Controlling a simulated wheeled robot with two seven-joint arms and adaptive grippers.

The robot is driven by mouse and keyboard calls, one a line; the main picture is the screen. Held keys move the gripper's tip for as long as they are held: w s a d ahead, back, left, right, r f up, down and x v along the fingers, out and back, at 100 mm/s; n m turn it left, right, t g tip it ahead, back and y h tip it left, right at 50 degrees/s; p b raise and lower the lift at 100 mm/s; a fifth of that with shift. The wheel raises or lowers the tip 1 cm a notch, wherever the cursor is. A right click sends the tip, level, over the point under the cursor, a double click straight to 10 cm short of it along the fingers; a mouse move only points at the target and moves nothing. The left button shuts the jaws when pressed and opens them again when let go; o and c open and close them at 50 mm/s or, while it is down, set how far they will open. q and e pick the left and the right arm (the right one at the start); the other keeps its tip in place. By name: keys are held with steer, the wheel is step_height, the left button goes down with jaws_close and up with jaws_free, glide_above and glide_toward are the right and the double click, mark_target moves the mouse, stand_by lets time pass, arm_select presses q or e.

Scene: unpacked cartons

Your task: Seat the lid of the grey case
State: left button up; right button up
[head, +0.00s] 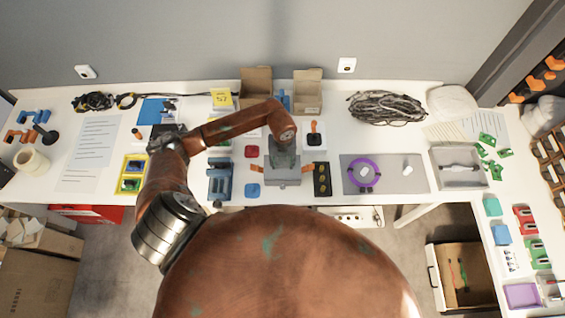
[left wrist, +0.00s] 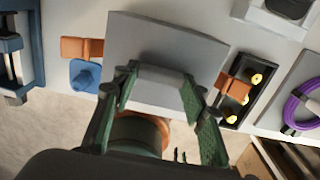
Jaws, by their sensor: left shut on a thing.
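The grey lid (left wrist: 165,42) is a flat plate with a raised grip, and it fills the middle of the left wrist view. My left gripper (head: 285,158) is shut on the lid's grip, its green fingers on either side of it; it also shows in the left wrist view (left wrist: 160,88). The grey case (head: 283,181) is at the table's front edge in the head view, mostly hidden under the lid and gripper. Orange latches stick out at its left (head: 257,170) and right (head: 308,169). Whether the lid touches the case all round cannot be told. My right gripper is not in view.
A black tray (head: 322,180) with yellow parts stands close right of the case. A blue piece (head: 253,190) and a blue fixture (head: 219,181) are to the left. Open cartons (head: 308,92) stand behind. A grey mat (head: 408,178) with a purple ring lies further right.

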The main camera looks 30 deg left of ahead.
arm_select(q)
steer(key=shift+f, duration=0.3)
steer(key=shift+f+b, duration=0.3)
steer(key=o, duration=1.3)
steer(key=shift+r, duration=0.1)
step_height(320, 180, up, 12)
